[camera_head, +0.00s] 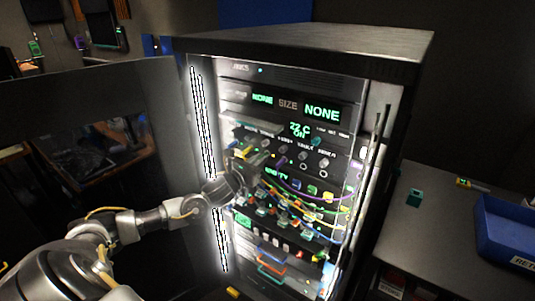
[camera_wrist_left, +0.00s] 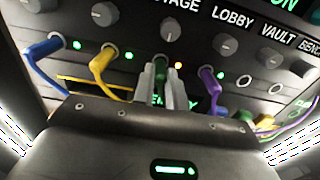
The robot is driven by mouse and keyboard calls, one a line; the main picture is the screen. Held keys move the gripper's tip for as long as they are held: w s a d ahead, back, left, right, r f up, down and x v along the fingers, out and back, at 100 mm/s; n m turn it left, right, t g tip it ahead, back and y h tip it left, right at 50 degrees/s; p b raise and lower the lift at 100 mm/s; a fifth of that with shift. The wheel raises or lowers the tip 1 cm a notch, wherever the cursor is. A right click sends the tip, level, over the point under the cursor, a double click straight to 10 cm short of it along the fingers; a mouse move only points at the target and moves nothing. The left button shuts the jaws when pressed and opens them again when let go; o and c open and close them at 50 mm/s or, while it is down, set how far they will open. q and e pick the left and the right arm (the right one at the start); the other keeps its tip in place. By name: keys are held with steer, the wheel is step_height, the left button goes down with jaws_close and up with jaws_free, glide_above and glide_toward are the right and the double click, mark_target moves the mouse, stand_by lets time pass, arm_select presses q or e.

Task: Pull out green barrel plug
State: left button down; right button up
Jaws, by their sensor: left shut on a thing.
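The green barrel plug (camera_wrist_left: 160,68) shows in the left wrist view as a narrow green piece between my two fingers, against the front of the panel. My left gripper (camera_wrist_left: 160,85) is shut on it. Most of the plug is hidden by the fingers, and I cannot tell how deep it sits in its socket. In the head view my left gripper (camera_head: 246,166) is at the rack's panel, below the row of knobs, and the plug cannot be made out there. My right gripper is not in view.
A yellow plug (camera_wrist_left: 101,68) and a blue plug (camera_wrist_left: 45,55) with cables sit left of the fingers. A purple plug (camera_wrist_left: 210,85) sits close on the right. Knobs (camera_wrist_left: 171,29) line the panel above. A blue bin (camera_head: 508,235) stands on the right table.

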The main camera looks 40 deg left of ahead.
arm_select(q)
steer(key=s, duration=0.7)
stand_by(1.0)
